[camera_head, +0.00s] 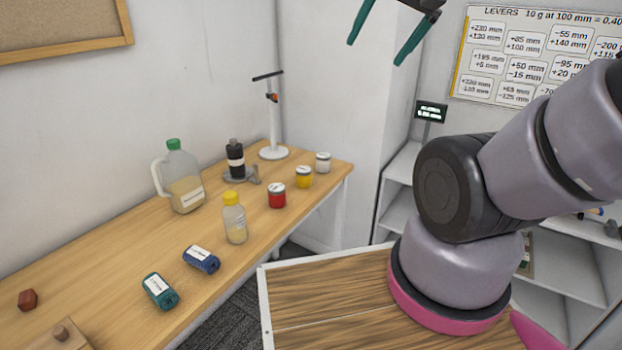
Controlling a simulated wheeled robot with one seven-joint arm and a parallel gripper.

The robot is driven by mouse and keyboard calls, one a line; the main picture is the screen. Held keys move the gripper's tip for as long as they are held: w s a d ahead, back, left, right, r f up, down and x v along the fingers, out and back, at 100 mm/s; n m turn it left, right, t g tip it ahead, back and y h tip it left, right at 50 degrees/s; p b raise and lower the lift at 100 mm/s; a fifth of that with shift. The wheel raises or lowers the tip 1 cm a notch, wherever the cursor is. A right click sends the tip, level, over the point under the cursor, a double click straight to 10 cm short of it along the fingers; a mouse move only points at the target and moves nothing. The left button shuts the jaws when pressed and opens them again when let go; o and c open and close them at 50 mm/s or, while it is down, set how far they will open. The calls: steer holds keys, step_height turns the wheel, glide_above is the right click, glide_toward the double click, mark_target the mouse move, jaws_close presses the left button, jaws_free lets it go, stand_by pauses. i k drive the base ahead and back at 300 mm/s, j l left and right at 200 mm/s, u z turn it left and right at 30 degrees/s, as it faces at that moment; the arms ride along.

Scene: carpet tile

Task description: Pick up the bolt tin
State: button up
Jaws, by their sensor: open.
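Three small labelled tins stand upright in a slanting row near the table's right edge: a red tin (277,195), a yellow tin (303,177) and a white tin (323,162). A blue can (201,259) and a teal can (160,291) lie on their sides nearer the front, each with a white label. The labels are too small to read, so I cannot tell which is the bolt tin. My gripper (377,51) is at the top of the view, cut off by the frame edge. Its teal fingers are apart and empty, well clear of the tins.
A jug (181,178), a yellow-capped bottle (234,219), a dark bottle (236,160) and a white stand (273,152) share the wooden table (110,255). A reddish block (28,300) lies at the left. White shelves (565,262) stand at right, behind my arm.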

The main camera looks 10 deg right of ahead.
mark_target(303, 174)
steer(key=i+l+u, duration=0.25)
steer(key=u, duration=0.15)
steer(key=i+l+u, duration=0.25)
steer(key=l+u, duration=0.15)
